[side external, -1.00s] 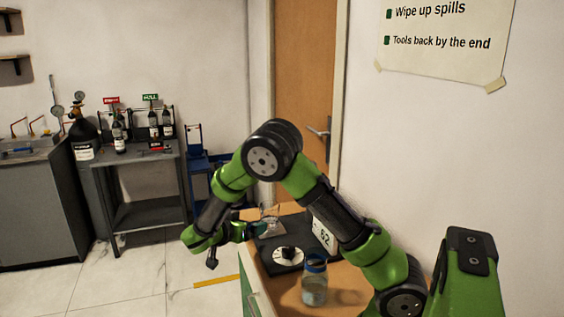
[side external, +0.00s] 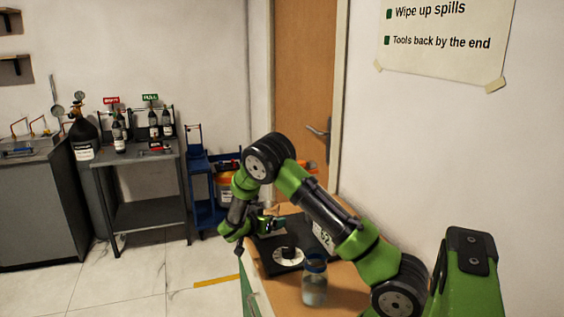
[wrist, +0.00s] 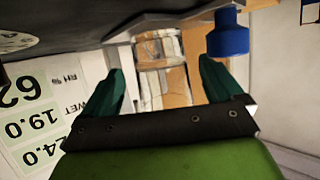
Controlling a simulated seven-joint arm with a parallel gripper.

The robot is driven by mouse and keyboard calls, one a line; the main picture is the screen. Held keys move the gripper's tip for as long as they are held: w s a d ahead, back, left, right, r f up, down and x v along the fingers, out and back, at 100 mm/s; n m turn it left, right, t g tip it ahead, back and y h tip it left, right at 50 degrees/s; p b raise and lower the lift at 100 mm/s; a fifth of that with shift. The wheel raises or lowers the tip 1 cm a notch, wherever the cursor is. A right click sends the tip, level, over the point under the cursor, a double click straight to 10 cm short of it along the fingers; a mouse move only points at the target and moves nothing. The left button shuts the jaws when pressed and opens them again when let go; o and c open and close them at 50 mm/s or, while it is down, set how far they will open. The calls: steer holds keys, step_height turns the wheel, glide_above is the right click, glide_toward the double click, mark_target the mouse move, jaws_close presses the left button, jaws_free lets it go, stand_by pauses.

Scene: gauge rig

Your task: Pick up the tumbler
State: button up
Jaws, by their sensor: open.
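The tumbler (wrist: 160,68) is clear glass and shows in the wrist view between and beyond the two fingertips. My gripper (wrist: 165,85) is open, with one dark green finger on each side of the tumbler in the picture. Whether either finger touches the glass I cannot tell. In the side view my gripper (side external: 269,224) is low over the far end of the wooden bench and mostly covers the tumbler there.
A black gauge rig with a white dial (side external: 288,257) and a number panel (side external: 323,236) stands close to my gripper. A blue-lidded jar (side external: 314,287) stands at the near end of the bench. A blue cart (side external: 203,190) is behind.

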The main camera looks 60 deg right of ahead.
steer(key=shift+x, duration=1.45)
steer(key=shift+w, duration=0.1)
steer(key=c, duration=1.1)
steer(key=shift+c, duration=0.2)
steer(key=shift+r, duration=0.1)
steer(key=shift+r, duration=1.3)
steer(key=shift+s+a+r, duration=0.35)
steer(key=shift+s+a, duration=1.3)
steer(key=shift+s, duration=0.45)
steer(key=shift+s+a+r, duration=0.35)
steer(key=shift+s+a, duration=1.3)
steer(key=shift+s, duration=0.45)
steer(key=shift+s+a+r, duration=0.35)
steer(key=shift+s+a, duration=1.3)
steer(key=shift+s, duration=0.45)
